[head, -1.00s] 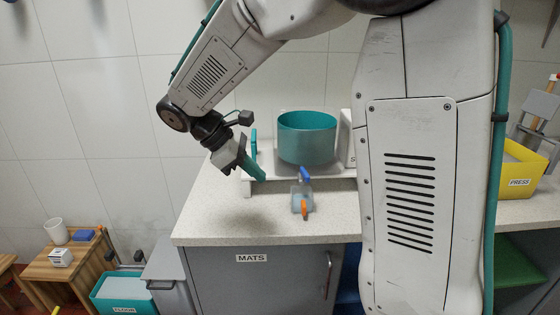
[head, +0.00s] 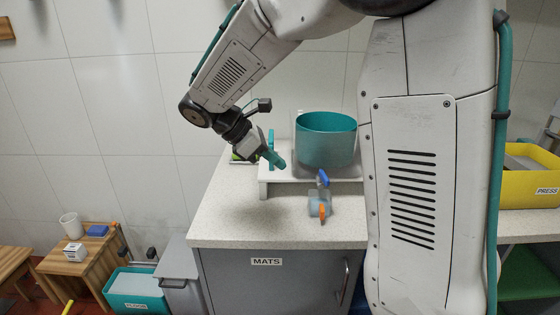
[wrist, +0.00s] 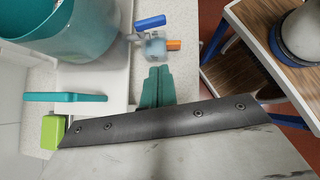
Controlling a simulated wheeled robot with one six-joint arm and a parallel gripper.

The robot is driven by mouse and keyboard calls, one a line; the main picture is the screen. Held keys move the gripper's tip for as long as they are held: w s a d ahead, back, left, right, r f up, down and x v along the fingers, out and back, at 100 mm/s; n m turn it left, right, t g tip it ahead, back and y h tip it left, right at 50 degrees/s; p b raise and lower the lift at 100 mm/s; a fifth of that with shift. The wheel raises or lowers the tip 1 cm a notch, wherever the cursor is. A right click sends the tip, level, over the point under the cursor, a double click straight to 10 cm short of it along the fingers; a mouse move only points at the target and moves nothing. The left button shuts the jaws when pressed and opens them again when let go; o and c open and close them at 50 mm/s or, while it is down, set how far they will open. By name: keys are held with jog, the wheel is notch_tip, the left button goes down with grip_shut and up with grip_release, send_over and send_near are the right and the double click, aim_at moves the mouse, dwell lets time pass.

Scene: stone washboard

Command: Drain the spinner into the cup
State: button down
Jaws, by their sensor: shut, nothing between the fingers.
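The spinner (head: 325,142) is a teal drum in a clear outer tub on a white stand. It also shows in the wrist view (wrist: 75,25). A blue tap lever (head: 322,178) sticks out at its front. A small see-through cup (head: 314,206) with an orange handle is on the counter below the tap; whether it holds liquid is unclear. The cup shows in the wrist view (wrist: 154,48). My gripper (head: 280,162) has teal fingers, shut and empty. It hangs left of the tap, above the stand's front left, apart from lever and cup.
A teal upright handle (head: 270,150) stands at the stand's left, close to my gripper. A green item (wrist: 53,132) lies beside it. The speckled counter (head: 240,220) is clear at front left. Wooden stools and bins stand on the floor left; a yellow PRESS bin (head: 530,185) is right.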

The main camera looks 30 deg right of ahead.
aim_at(323, 180)
jog(key=shift+s+d+f, duration=0.6)
jog(key=shift+d+f, duration=0.3)
jog(key=shift+d, duration=0.5)
jog(key=shift+s+d+f, duration=0.6)
jog(key=shift+d+f, duration=0.25)
jog(key=shift+d, duration=0.6)
jog(key=shift+s+d+f, duration=0.6)
jog(key=shift+d+f, duration=0.3)
jog(key=shift+d, duration=0.5)
